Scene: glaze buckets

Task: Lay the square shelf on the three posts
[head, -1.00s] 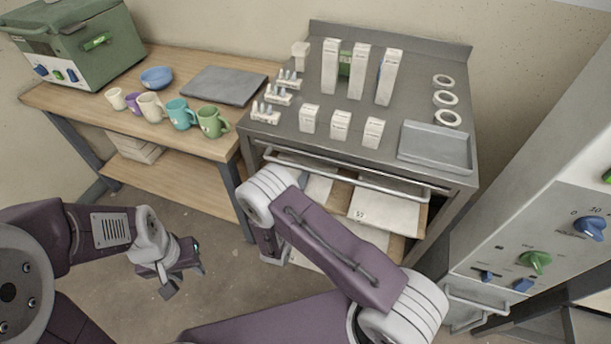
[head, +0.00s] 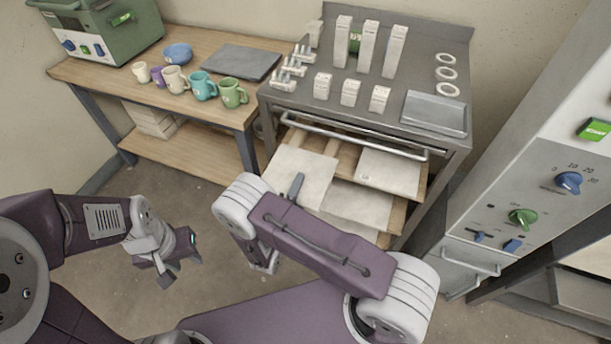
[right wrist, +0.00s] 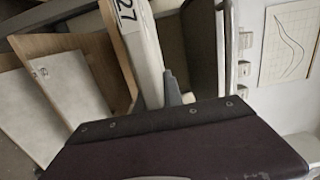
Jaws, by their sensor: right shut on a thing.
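My right gripper (head: 297,186) is shut on a white square shelf (head: 304,165) at the front of the rack under the steel table. In the right wrist view the shelf (right wrist: 140,45) shows edge-on with the mark "27", beside a grey finger (right wrist: 172,88). My right forearm hides the shelf's near part. Three tall white posts (head: 341,42) (head: 367,46) (head: 394,51) stand upright on the steel table. Three short white posts (head: 323,84) (head: 350,92) (head: 379,98) stand in front of them. My left gripper (head: 178,270) is open and empty over the floor.
The steel table (head: 420,80) also bears white rings (head: 446,73), a grey tray (head: 434,112) and small cone racks (head: 288,76). Other slabs (head: 388,172) lie in the rack behind a bar (head: 350,138). Mugs (head: 203,86) stand on the wooden table (head: 110,76). A control cabinet (head: 520,190) is at right.

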